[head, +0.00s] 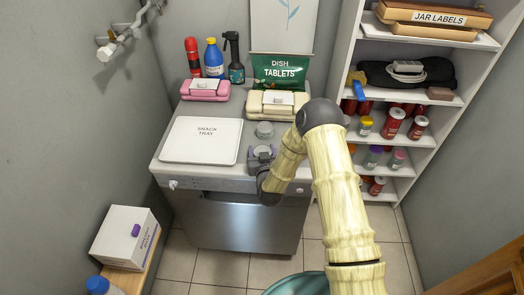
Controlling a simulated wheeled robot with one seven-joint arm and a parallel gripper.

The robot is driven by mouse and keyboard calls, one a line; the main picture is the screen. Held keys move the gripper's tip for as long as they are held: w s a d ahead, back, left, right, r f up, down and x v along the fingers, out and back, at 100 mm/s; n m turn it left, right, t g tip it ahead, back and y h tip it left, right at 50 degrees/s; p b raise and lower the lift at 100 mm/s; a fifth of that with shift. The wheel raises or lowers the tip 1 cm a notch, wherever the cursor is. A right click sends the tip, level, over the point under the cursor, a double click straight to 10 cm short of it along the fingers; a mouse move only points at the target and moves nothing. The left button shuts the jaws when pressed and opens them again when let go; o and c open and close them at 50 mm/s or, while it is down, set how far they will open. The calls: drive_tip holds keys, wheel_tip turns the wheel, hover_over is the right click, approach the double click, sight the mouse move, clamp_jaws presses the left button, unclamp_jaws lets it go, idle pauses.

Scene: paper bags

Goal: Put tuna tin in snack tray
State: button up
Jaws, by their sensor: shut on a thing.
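The tuna tin (264,130) is a small, round grey tin above the right part of the white counter top. My gripper (263,143) reaches it from the near side and is shut on it. Its fingers are small in this view, and I cannot tell whether the tin touches the counter. The snack tray (190,151) is a flat white square labelled "SNACK TRAY" on the left of the counter, to the left of my gripper. Nothing lies on it.
Behind stand a pink case (205,94), a cream case (270,110), several bottles and a green dish tablets bag (281,68). The counter (163,183) ends just in front of the tray. A filled shelf (415,100) is at right.

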drive_tip(key=shift+f, duration=0.2)
drive_tip(key=o, duration=1.1)
drive_tip(key=shift+c, duration=0.2)
drive_tip(key=shift+s+p, duration=0.1)
drive_tip(key=shift+p, duration=0.2)
drive_tip(key=b+v, duration=0.2)
drive_tip(key=v, duration=1.5)
drive_tip(key=shift+s+d, duration=0.15)
drive_tip(key=shift+d, duration=0.05)
